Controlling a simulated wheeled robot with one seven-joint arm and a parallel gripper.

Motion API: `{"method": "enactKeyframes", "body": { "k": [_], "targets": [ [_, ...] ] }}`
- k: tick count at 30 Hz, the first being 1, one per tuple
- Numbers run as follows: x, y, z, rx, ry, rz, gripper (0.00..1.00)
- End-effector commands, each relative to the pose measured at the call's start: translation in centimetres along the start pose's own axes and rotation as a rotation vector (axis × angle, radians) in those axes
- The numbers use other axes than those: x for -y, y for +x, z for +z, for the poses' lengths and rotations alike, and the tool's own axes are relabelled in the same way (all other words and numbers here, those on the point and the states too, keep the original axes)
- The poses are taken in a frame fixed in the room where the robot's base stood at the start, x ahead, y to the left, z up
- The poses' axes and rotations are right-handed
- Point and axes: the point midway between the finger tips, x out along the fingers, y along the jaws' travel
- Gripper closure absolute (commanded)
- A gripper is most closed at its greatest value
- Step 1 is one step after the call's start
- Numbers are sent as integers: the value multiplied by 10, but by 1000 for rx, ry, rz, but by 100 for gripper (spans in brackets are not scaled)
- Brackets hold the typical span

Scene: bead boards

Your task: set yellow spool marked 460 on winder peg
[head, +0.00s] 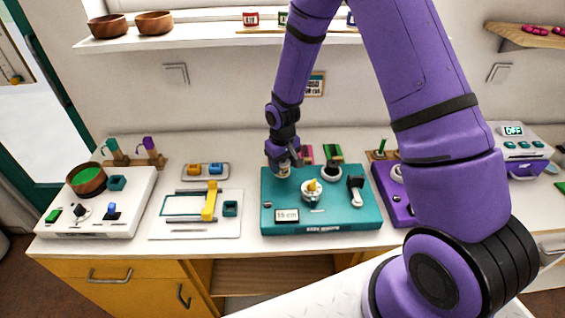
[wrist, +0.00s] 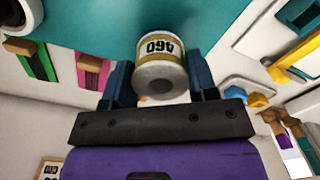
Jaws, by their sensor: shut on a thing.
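The yellow spool (wrist: 160,46) marked 460 is between the two blue fingers of my gripper (wrist: 162,76) in the wrist view. It has white rims, a yellowish band and a label that appears upside down. In the head view my gripper (head: 283,163) is over the back left corner of a teal machine (head: 345,216) with a "15 cm" display, and the spool (head: 283,172) shows just below it. I cannot tell whether the spool touches the teal top. No bare peg shows at that corner; anything under the spool is hidden.
On the teal top are a white round part with a yellow cone (head: 311,188), a black knob (head: 332,170) and a lever (head: 356,190). A white board with a yellow slider (head: 210,201) is to the left. A purple machine (head: 391,196) is to the right, partly behind my arm.

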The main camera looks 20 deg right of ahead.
Motion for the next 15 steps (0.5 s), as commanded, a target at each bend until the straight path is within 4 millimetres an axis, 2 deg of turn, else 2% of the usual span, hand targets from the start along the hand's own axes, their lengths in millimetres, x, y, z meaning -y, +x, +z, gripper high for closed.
{"method": "enactKeyframes", "body": {
  "k": [15],
  "targets": [
    [0, 15, 0, 0, -1, 0, 71]
  ]
}}
